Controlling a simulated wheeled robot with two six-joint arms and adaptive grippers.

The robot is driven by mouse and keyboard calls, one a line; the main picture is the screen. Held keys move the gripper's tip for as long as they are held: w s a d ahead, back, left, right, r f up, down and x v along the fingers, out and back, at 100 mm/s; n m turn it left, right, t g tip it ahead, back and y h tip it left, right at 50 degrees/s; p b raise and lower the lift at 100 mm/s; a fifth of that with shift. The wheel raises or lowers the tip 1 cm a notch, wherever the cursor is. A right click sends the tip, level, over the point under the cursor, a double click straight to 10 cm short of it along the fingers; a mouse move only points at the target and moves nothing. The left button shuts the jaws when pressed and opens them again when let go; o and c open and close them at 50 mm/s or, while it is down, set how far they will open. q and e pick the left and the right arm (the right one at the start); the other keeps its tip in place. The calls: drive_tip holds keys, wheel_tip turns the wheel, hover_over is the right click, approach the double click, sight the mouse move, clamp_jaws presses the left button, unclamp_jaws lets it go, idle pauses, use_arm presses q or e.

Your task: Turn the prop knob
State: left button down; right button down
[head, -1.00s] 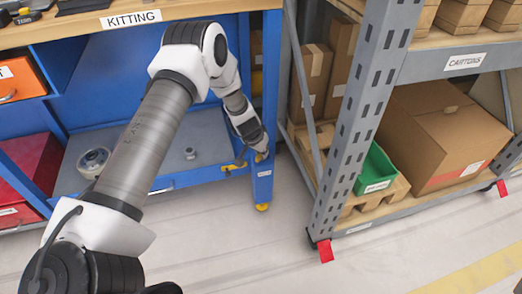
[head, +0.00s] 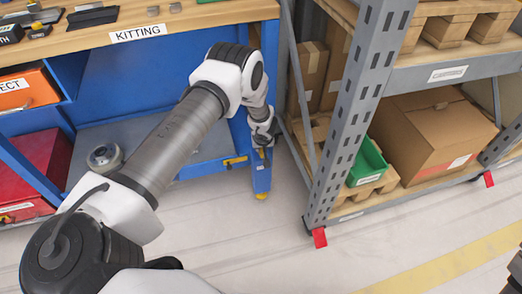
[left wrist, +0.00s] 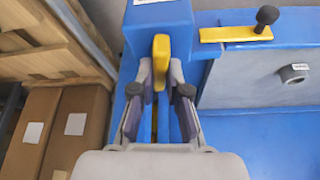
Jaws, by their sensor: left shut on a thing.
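A yellow knob (left wrist: 161,58) stands upright on the blue leg of the bench in the left wrist view. My left gripper (left wrist: 161,72) is shut on it, one finger on each side. In the head view my left gripper (head: 263,141) reaches down to the top of the blue leg (head: 261,177), and its fingers hide most of the knob there. My right gripper is not clearly seen.
A yellow latch plate (left wrist: 236,33) with a black knob (left wrist: 267,15) sits beside the leg. A grey shelving rack (head: 345,125) stands close on the right, holding a green bin (head: 367,165) and a carton (head: 430,130). Open floor lies in front.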

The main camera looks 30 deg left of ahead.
use_arm(q)
drive_tip(key=shift+n, duration=0.5)
drive_tip(key=c, duration=1.2)
unclamp_jaws()
drive_tip(key=shift+o, duration=0.2)
drive_tip(key=v, duration=1.2)
drive_tip(key=shift+w+d, duration=0.15)
drive_tip(key=shift+w, duration=0.1)
